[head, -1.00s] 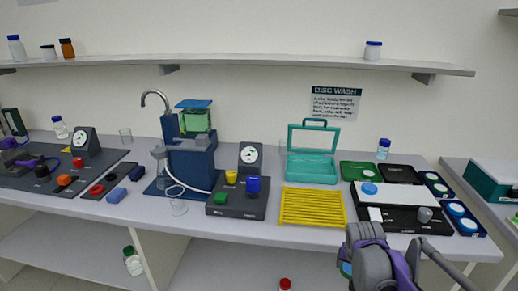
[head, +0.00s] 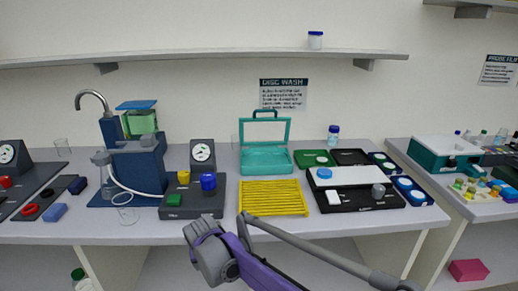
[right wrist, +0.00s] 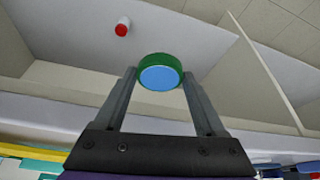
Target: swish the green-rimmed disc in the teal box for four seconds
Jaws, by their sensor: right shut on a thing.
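The green-rimmed disc (right wrist: 160,72) has a light blue face. In the right wrist view it sits between the fingertips of my right gripper (right wrist: 158,80), which is shut on it. The disc is held clear of the bench, near its front edge. In the head view my right arm crosses the lower middle, and the gripper and disc are hidden. The teal box (head: 266,160) stands on the bench under the DISC WASH sign, its lid raised. My left gripper is not in view.
A yellow slatted rack (head: 274,197) lies in front of the teal box. A dark control block (head: 192,200) with coloured knobs stands left of it. A black tray (head: 350,200) and a green tray (head: 314,158) lie to the right. A red-capped bottle (right wrist: 122,27) shows beyond the disc.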

